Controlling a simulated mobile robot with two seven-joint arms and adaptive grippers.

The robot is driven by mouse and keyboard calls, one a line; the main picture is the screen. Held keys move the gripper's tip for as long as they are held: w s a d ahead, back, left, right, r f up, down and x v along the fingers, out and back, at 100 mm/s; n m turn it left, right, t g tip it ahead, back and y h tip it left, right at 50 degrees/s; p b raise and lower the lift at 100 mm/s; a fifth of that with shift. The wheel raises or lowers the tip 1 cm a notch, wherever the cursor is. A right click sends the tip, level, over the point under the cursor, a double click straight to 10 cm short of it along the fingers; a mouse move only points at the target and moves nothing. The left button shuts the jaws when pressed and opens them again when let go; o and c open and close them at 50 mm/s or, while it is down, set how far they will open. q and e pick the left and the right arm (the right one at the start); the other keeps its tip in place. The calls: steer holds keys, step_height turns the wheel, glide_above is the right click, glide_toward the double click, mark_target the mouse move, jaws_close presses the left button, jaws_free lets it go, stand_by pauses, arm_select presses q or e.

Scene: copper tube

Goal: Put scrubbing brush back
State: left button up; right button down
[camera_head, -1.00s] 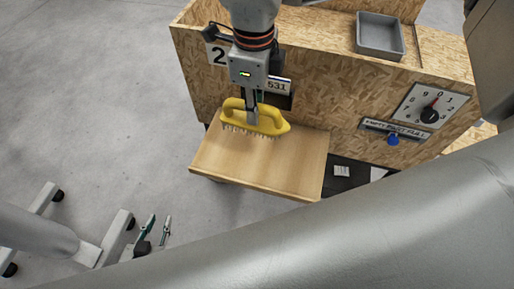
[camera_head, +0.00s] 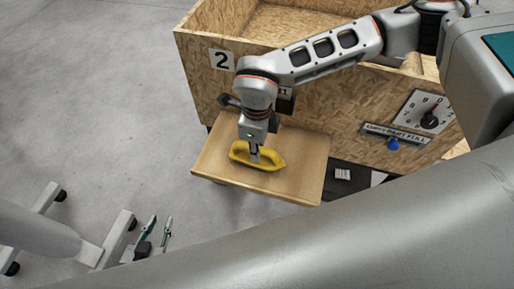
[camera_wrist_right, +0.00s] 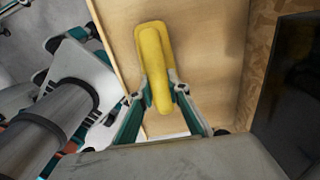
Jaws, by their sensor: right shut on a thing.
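The yellow scrubbing brush (camera_head: 270,160) is at the middle of the light wooden shelf board (camera_head: 305,150). Its bristles face down and are hidden; it appears to sit on the board or very close above it. My right gripper (camera_head: 255,157) comes down from above and is shut on the brush's handle. In the right wrist view, the brush (camera_wrist_right: 152,50) runs away from between the fingers of the right gripper (camera_wrist_right: 160,100). My left gripper (camera_head: 155,233) is low at the left, far from the board, with its fingers apart and nothing between them.
A chipboard crate (camera_head: 215,85) marked 2 stands behind the board. A dial (camera_head: 428,115) and a blue knob (camera_head: 393,144) are on its front. A dark surface with a small white item (camera_head: 342,174) lies right of the board. Open floor (camera_head: 90,100) is at the left.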

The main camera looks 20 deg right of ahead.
steer(key=shift+f, duration=0.15)
steer(key=c, duration=1.9)
jaws_free()
step_height(320, 180, up, 12)
steer(key=shift+r+b, duration=0.15)
steer(key=shift+b, duration=0.2)
